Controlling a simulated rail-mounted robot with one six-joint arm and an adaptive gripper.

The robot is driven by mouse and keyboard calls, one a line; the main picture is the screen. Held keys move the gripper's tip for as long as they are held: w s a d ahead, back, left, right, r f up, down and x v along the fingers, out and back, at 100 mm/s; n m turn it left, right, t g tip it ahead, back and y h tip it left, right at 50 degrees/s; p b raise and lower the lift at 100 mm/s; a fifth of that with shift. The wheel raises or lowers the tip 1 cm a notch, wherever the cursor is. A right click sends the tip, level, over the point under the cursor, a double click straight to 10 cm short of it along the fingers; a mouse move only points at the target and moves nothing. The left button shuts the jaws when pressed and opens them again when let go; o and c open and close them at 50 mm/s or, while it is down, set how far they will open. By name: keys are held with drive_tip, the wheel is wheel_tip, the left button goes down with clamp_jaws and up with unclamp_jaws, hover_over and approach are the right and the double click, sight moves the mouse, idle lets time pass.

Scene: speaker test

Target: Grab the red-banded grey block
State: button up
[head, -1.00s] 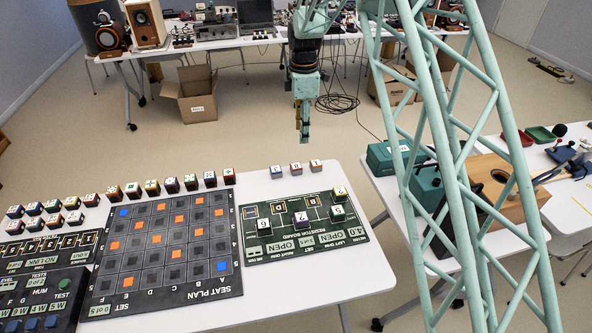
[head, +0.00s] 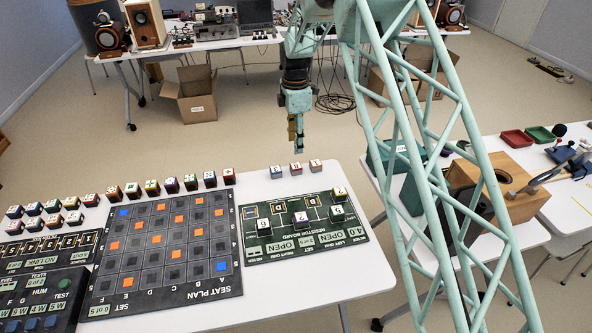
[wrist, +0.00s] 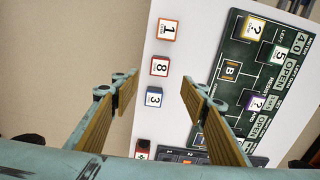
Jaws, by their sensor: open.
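Three small grey blocks with coloured bands stand in a row near the far edge of the white table. The block marked 8 (head: 295,168) has a reddish band and shows in the wrist view (wrist: 160,66). The block marked 1 (head: 315,165) has an orange-red band, also in the wrist view (wrist: 169,29). I cannot tell firmly which band is the truer red. The block marked 3 (wrist: 154,97) is blue-banded. My gripper (head: 299,150) is open and empty, pointing down above the row's area, apart from the blocks. In the wrist view its fingers (wrist: 157,93) spread wide.
A resistor board (head: 265,235) with numbered blocks lies just nearer than the row. The seat plan board (head: 105,284) is to its left, with a row of dark banded blocks (head: 171,185) behind it. Bare white table (head: 255,182) surrounds the three blocks.

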sight(296, 166)
drive_tip(key=shift+f+b, duration=0.4)
drive_tip(key=shift+f, duration=3.75)
drive_tip(key=shift+f, duration=0.1)
drive_tip(key=shift+w+d+f+b, duration=0.1)
drive_tip(key=shift+f+b, duration=0.35)
drive_tip(key=shift+f, duration=2.05)
drive_tip(key=shift+c, duration=0.9)
drive_tip(key=c, duration=0.8)
